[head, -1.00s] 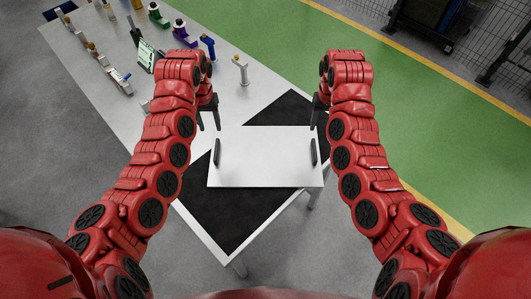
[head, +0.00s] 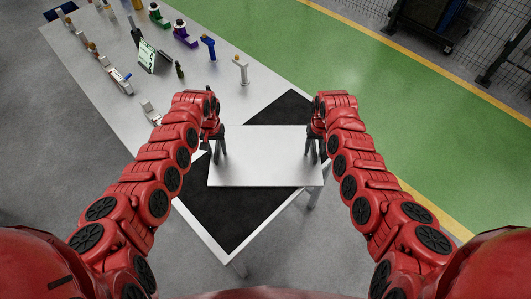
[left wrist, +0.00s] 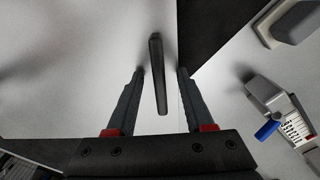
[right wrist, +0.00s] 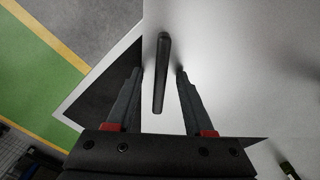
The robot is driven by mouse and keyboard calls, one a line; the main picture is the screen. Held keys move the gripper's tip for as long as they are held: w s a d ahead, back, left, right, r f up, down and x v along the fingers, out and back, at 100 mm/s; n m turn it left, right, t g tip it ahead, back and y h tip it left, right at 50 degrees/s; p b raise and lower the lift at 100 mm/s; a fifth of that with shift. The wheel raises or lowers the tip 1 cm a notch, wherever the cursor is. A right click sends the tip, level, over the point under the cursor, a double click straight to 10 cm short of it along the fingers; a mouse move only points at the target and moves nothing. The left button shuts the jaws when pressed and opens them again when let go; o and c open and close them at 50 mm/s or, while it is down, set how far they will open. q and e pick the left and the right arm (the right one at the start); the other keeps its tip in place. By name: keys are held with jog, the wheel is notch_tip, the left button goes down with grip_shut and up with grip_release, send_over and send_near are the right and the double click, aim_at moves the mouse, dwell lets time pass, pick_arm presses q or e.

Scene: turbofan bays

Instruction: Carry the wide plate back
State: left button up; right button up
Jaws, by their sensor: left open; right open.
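The wide plate (head: 266,160) is a flat white-grey panel lying on the black mat (head: 230,215) at the near end of the table. It has a dark upright handle near each short side. My left gripper (head: 220,150) is open at the left handle; in the left wrist view the left handle (left wrist: 158,75) stands between the open fingers (left wrist: 160,72). My right gripper (head: 317,152) is open at the right handle; in the right wrist view the right handle (right wrist: 160,75) stands between the open fingers (right wrist: 158,72). In the head view the grippers mostly hide both handles.
The white table (head: 120,110) stretches to the far left with several tools and small stands on it. A yellow-topped post (head: 241,70) and a blue one (head: 209,46) stand beyond the plate. Green floor lies right of the table.

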pick_arm(q)
jog(key=shift+f, duration=0.1)
pick_arm(e)
jog(key=shift+f, duration=0.15)
pick_arm(q)
grip_shut()
pick_arm(e)
grip_shut()
dwell(1.0)
